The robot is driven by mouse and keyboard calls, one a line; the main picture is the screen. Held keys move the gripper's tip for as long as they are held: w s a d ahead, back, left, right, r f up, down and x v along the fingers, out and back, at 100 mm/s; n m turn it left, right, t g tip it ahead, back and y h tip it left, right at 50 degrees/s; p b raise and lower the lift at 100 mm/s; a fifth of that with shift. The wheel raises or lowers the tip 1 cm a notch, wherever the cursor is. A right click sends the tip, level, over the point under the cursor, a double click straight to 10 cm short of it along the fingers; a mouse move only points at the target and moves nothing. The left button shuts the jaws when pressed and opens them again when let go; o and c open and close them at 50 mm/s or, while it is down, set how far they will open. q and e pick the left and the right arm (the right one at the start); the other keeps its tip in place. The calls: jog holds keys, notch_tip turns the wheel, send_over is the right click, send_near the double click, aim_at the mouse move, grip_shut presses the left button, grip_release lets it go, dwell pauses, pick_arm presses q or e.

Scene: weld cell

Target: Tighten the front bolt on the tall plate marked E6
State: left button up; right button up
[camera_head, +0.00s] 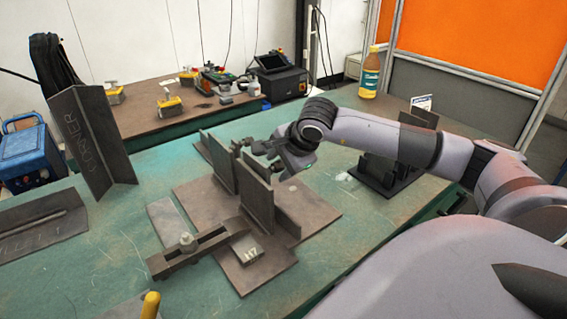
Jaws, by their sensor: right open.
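Several tall dark plates stand upright on a flat brown base plate (205,200) in the middle of the green table. One tall plate (257,197) faces me at the centre, and another (221,163) stands behind it to the left. I can read no E6 mark on them. A small block marked H7 (247,250) lies at the front of the base plate. A clamp bar (208,243) with a bolt (187,241) sits at the front left. My right gripper (250,148) is open, just behind the centre plate's top edge; whether it touches anything is unclear. My left gripper is out of view.
A tall angle piece with chalk writing (92,150) stands at left. A yellow handle (150,305) shows at the front edge. A dark bracket (385,180) and a bottle (369,75) stand at right.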

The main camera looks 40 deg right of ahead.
aim_at(280, 163)
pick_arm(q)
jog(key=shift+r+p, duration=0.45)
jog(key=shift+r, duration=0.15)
pick_arm(e)
jog(key=shift+v, duration=1.85)
jog(key=shift+c, duration=0.2)
jog(key=shift+s+r+p, duration=0.2)
jog(key=shift+r+p, duration=0.35)
jog(key=shift+p, duration=0.05)
pick_arm(q)
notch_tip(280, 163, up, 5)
jog(key=p, duration=0.4)
pick_arm(e)
jog(key=shift+g, duration=0.3)
jog(key=b+x, duration=0.4)
jog(key=b, duration=0.1)
jog(key=shift+w+f, duration=0.1)
jog(key=shift+f, duration=0.25)
jog(key=shift+w+f+b, duration=0.45)
jog(key=shift+f, duration=0.1)
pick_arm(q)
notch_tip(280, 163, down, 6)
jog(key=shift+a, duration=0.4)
pick_arm(e)
jog(key=shift+c, duration=0.3)
